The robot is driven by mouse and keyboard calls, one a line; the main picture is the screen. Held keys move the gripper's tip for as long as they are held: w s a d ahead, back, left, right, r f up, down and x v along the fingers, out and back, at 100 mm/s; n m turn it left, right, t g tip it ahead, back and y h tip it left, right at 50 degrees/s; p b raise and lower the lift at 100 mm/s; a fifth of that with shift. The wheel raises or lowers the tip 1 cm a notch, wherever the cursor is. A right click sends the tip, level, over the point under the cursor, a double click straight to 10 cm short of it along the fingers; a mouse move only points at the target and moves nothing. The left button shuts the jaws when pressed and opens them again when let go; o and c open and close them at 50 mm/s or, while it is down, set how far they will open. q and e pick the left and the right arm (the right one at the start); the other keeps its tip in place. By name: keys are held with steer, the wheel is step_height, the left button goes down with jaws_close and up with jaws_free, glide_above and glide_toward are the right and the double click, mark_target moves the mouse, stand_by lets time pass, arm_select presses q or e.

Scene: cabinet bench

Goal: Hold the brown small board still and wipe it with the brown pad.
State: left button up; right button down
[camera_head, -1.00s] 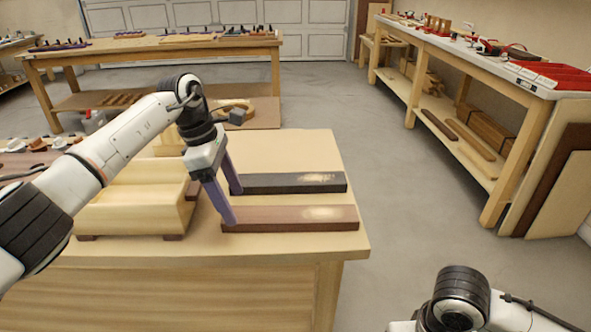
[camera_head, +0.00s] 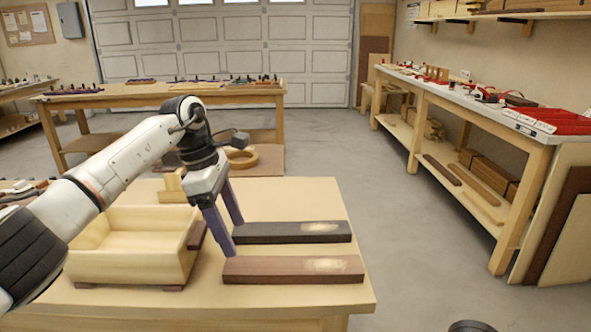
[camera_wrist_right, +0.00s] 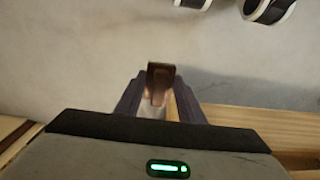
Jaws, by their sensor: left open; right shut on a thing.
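The brown small board (camera_head: 275,270) lies flat near the front of the bench, with a pale smudge toward its right end. My left gripper (camera_head: 235,237) is open at the board's left end, fingers pointing down. Its nearer fingertip is by the brown board's left end and its farther one by the dark board; I cannot tell whether either touches. In the right wrist view my right gripper (camera_wrist_right: 160,95) is shut on the brown pad (camera_wrist_right: 161,74), which sticks out between the fingers. In the head view that gripper and the pad are out of sight.
A dark board (camera_head: 275,233) with a pale smudge lies just behind the brown one. A wooden box (camera_head: 135,265) stands to the left on the bench (camera_head: 300,198). Floor is clear to the right, before a side bench with red trays (camera_head: 565,120).

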steer(key=shift+r, duration=3.7)
steer(key=shift+s, duration=0.1)
